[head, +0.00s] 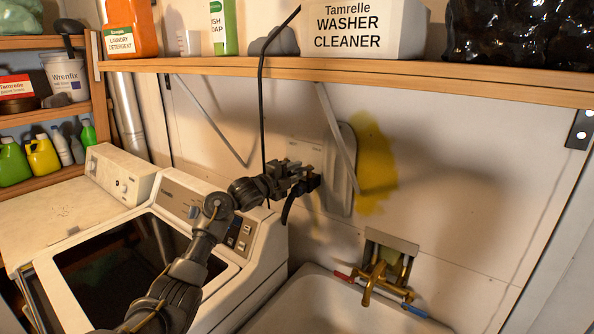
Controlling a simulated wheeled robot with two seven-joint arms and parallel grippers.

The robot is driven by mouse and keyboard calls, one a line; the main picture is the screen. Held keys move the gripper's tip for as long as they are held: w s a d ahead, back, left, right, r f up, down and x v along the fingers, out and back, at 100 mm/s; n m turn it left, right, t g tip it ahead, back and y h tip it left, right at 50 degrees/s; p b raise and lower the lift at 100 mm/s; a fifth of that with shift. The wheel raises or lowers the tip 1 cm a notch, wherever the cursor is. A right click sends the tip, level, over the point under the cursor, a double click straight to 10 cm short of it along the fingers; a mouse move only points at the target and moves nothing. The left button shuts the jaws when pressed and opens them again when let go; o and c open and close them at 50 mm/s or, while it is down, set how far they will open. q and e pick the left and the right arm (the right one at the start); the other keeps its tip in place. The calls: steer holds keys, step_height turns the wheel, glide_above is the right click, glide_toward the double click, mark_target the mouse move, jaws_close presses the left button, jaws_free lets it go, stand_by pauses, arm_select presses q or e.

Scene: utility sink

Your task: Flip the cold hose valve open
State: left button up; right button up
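A pale wall box (308,150) with small lettering is set in the wall behind the washer. A light grey panel (344,178) stands at its right side. My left gripper (311,178) is in front of the box and covers most of its inside. The cold hose valve cannot be made out behind it. Small brownish parts show around the fingers, but I cannot tell whether they are valve parts or whether the fingers touch them. The finger gap is too small and dark to judge. My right gripper is out of view.
A black cord (261,90) hangs from above past the wooden shelf (400,78) near my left wrist. A white washer (250,262) stands below. A brass faucet (375,280) with red and blue handles is over the sink (300,310).

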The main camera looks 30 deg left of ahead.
arm_select(q)
steer(key=shift+w, duration=0.1)
jaws_close()
steer(key=shift+d, duration=0.55)
steer(key=shift+a+f, duration=0.1)
steer(key=shift+a, duration=0.3)
steer(key=shift+s+d+f+n+y+b, duration=0.1)
steer(key=shift+d+n+y+b, duration=0.1)
steer(key=shift+n+y+b, duration=0.3)
steer(key=shift+s+d+f+n+y+b, duration=0.15)
steer(key=shift+n+y+b, duration=0.25)
steer(key=shift+y, duration=0.3)
steer(key=n+y+b, duration=0.1)
steer(key=y+b, duration=0.1)
steer(key=d+n+y+b, duration=0.1)
steer(key=n+y+b, duration=0.1)
steer(key=y+b, duration=0.1)
steer(key=shift+s+d, duration=0.1)
steer(key=shift+d, duration=0.05)
steer(key=shift+d+r+n+y+b, duration=0.25)
steer(key=shift+n+y+b, duration=0.35)
steer(key=shift+y+b, duration=0.35)
